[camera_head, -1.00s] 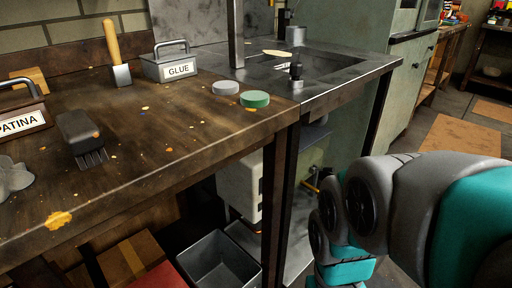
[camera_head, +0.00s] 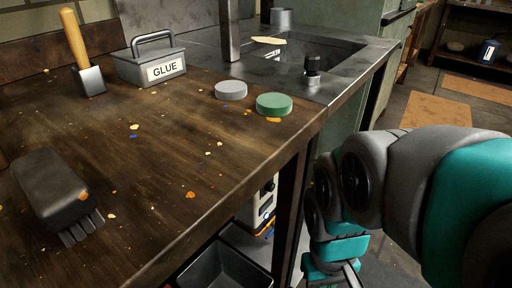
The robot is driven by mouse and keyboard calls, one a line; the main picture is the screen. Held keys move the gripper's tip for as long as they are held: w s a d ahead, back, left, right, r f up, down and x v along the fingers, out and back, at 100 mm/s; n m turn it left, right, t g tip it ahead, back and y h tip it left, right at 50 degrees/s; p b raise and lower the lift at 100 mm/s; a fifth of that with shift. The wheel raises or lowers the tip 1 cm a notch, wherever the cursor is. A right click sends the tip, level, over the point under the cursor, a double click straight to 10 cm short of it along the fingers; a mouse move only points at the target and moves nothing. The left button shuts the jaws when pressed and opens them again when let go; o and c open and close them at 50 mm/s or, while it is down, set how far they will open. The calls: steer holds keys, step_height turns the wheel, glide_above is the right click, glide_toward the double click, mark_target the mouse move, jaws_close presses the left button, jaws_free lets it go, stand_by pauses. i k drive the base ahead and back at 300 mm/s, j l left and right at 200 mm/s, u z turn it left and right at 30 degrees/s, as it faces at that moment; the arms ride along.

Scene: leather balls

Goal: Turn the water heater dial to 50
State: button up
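The water heater (camera_head: 254,212) is a white box under the workbench and sink, low in the middle of the head view. Only a narrow part of its front shows between the bench edge and a dark leg. A small round dark-and-light detail is on that front; I cannot tell its setting or whether it is the dial. My arm comes in from the right and bends down in front of the sink cabinet. Its lower end runs out at the bottom edge, and I cannot make out the gripper's fingers.
The wooden bench (camera_head: 150,215) holds a brush (camera_head: 52,185), a mallet-like tool (camera_head: 90,80), a glue box (camera_head: 150,62), a grey disc (camera_head: 231,90) and a green disc (camera_head: 274,104). A dark leg (camera_head: 291,215) and an open bin (camera_head: 225,268) stand near the heater. Floor is open at right.

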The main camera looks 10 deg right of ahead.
mark_target(270, 187)
steer(key=l+u, duration=0.15)
steer(key=l, duration=0.3)
steer(key=l+u, duration=0.15)
steer(key=l, duration=0.3)
steer(key=k+l+u, duration=0.1)
steer(key=l, duration=0.35)
steer(key=k+l+u, duration=0.15)
steer(key=l, duration=0.25)
steer(key=k+l+u, duration=0.15)
steer(key=l, duration=0.3)
steer(key=l+u, duration=0.15)
steer(key=l, duration=0.25)
steer(key=k+l+u, duration=0.1)
steer(key=l, duration=0.3)
steer(key=k, duration=0.1)
